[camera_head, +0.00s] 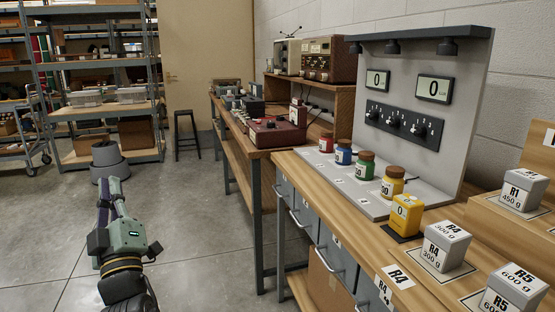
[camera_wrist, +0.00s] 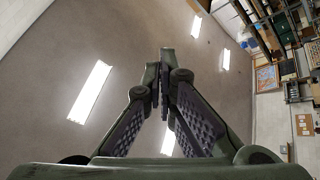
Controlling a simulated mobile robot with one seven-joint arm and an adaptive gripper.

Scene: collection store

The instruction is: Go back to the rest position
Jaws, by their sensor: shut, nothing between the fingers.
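My gripper (camera_head: 109,190) stands upright over the open floor in the left part of the head view, clear of the bench. Its green body and dark fingers show there. In the wrist view my gripper (camera_wrist: 164,62) has its fingers closed together at the tips, with nothing held between them. The wrist camera looks up past the fingers to the ceiling and its bright lights (camera_wrist: 91,92).
A wooden workbench (camera_head: 345,246) runs along the right, bearing grey weight blocks (camera_head: 446,245), a yellow block (camera_head: 405,214), several coloured jars (camera_head: 363,165) and a grey panel with displays (camera_head: 435,89). Metal shelving (camera_head: 158,130) and a dark stool (camera_head: 186,124) stand behind. The floor (camera_head: 205,240) between is clear.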

